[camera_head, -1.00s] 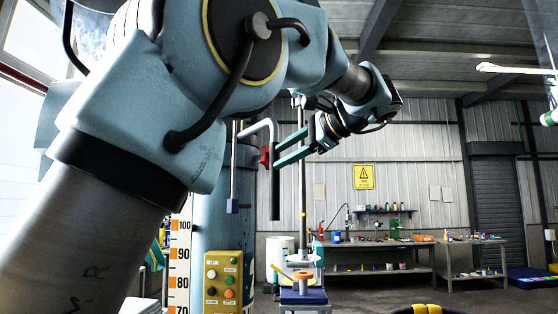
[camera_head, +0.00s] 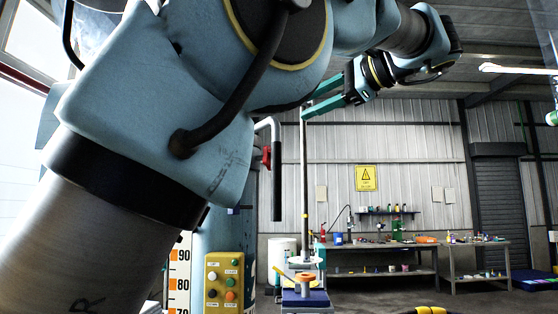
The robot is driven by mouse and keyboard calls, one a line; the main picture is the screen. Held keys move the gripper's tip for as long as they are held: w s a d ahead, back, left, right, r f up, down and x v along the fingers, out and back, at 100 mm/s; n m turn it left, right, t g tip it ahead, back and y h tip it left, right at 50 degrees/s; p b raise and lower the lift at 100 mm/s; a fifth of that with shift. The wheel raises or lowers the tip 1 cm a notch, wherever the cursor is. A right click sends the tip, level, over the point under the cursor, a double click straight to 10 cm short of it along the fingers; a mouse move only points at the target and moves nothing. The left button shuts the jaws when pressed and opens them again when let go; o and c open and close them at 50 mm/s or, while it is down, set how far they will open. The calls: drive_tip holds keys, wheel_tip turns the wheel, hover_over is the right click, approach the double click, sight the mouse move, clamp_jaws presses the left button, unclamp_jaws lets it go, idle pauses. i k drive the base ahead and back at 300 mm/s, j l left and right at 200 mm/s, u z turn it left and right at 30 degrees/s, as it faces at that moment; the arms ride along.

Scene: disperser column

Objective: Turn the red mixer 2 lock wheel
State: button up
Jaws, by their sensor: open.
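A small red part, which looks like the red lock wheel (camera_head: 266,158), sits on the column beside a bent pale pipe with a dark sleeve. Only a small piece of it shows and its label is too small to read. My gripper (camera_head: 304,109) has two teal fingers and is open and empty. In the picture it is up and to the right of the red wheel, clearly apart from it, with the fingers pointing left and slightly down. My own large blue arm hides much of the column.
A yellow button panel (camera_head: 226,280) is on the column's lower front. A thin vertical shaft (camera_head: 304,190) stands right of the pipe, above a mixing stand with an orange piece (camera_head: 303,278). Workbenches (camera_head: 380,248) line the back wall. The air right of the shaft is clear.

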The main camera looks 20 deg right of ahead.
sight(266, 158)
drive_tip(key=i+l, duration=0.3)
drive_tip(key=i, duration=0.15)
drive_tip(key=i+l, duration=0.3)
drive_tip(key=i, duration=0.15)
drive_tip(key=i+l, duration=0.3)
drive_tip(key=i, duration=0.1)
